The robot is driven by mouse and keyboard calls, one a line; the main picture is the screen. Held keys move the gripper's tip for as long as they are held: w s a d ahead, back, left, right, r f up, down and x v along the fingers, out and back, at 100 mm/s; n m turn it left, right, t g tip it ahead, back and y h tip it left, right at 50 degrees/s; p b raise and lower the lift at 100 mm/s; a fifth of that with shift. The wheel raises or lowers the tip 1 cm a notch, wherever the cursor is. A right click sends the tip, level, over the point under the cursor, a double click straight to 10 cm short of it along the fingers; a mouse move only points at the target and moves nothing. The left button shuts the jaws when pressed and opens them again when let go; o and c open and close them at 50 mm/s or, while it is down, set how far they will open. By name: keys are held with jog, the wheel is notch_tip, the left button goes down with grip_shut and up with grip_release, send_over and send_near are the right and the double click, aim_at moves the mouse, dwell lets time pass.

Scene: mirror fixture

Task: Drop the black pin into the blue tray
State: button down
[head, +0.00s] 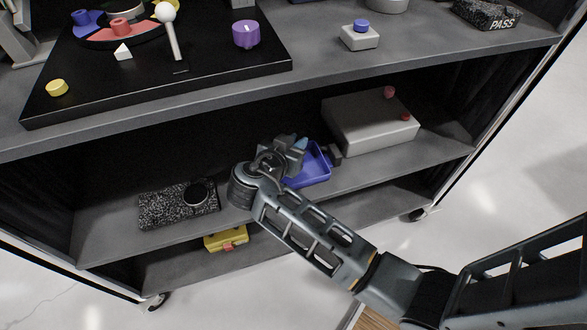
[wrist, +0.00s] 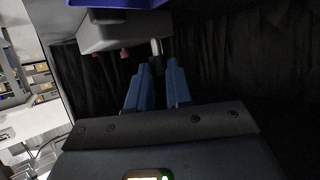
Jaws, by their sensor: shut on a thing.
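My gripper (head: 298,147) is on the middle shelf level, at the back left side of the blue tray (head: 312,172), and hides part of it. In the wrist view my gripper's two blue fingers (wrist: 157,73) are shut on a small dark thing, the black pin (wrist: 156,66), near their tips. The pin is mostly hidden and hard to make out against the dark background. The tray also shows in the wrist view, cut off by the top edge (wrist: 120,3). I cannot tell whether the pin is right over the tray.
A grey box (head: 370,125) with red knobs stands right of the tray. A speckled block (head: 165,207) with a black round part lies to the left. The upper shelf (head: 330,50) overhangs my gripper. A yellow thing (head: 226,239) sits on the bottom shelf.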

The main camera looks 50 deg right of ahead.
jog(key=shift+f, duration=0.6)
jog(key=c, duration=1)
grip_release()
jog(key=shift+o, duration=0.2)
jog(key=shift+a, duration=0.1)
jog(key=v, duration=0.7)
jog(key=shift+a, duration=0.3)
jog(key=shift+r, duration=0.1)
